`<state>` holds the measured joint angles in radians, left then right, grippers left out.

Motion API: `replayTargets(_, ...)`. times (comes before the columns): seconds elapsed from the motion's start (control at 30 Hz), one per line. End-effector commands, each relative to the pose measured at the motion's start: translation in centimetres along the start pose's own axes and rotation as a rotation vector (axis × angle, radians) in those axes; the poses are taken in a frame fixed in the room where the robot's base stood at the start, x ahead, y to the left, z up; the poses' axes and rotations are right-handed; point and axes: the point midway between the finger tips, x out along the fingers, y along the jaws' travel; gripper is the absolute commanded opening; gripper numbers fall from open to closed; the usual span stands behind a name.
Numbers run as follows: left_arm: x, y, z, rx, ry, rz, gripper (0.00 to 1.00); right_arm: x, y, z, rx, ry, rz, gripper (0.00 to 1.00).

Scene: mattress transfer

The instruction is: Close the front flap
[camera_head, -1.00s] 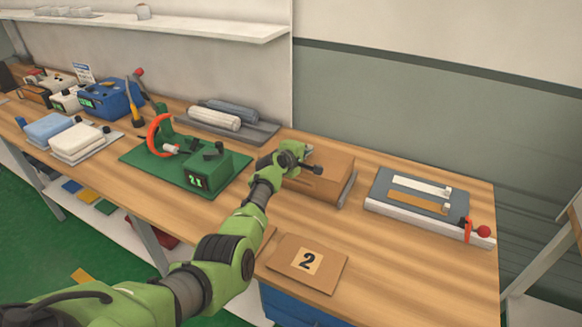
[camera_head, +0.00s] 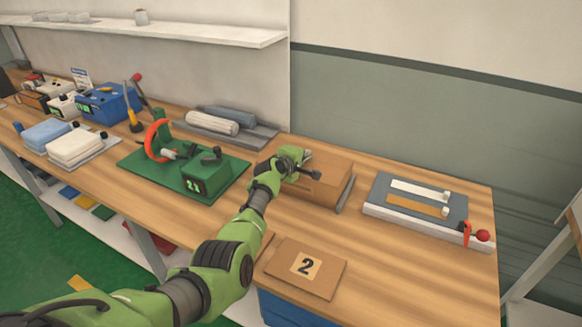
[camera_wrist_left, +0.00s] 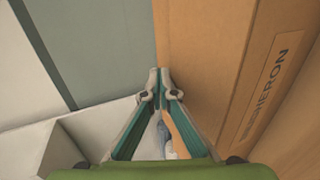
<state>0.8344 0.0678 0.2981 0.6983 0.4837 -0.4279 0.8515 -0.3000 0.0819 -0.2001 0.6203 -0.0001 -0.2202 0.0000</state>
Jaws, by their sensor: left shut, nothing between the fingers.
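A brown cardboard box (camera_head: 325,182) stands on the wooden table right of centre in the head view. Its top looks covered; I cannot pick out the front flap separately. My left gripper (camera_head: 302,160) is at the box's left upper side, partly hidden by its own wrist. In the left wrist view, the gripper (camera_wrist_left: 160,85) is shut and empty, its fingertips together beside the brown cardboard (camera_wrist_left: 205,60). A printed label (camera_wrist_left: 270,85) shows on the cardboard at right. Whether the tips touch the box I cannot tell. My right gripper is out of view.
A flat brown piece marked 2 (camera_head: 325,282) lies at the table's front edge. A green device (camera_head: 205,180) stands left of the box, and grey rolls (camera_head: 212,122) lie behind it.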

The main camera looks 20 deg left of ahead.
Motion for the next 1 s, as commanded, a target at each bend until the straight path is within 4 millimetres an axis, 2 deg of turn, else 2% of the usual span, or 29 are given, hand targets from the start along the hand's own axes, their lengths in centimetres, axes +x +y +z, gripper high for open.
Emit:
replayTargets(0.57, -0.9, 2.2, 0.0, 0.0, 0.0, 0.001, 0.0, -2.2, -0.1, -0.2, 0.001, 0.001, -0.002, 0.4)
replayTargets(0.83, -2.4, 6.2, -0.2, 0.001, -0.001, 0.001, 0.0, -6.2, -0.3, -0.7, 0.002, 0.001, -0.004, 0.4)
replayTargets(1.0, -4.0, 8.8, -0.1, 0.001, -0.001, 0.006, 0.0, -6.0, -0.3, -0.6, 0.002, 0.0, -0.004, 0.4)
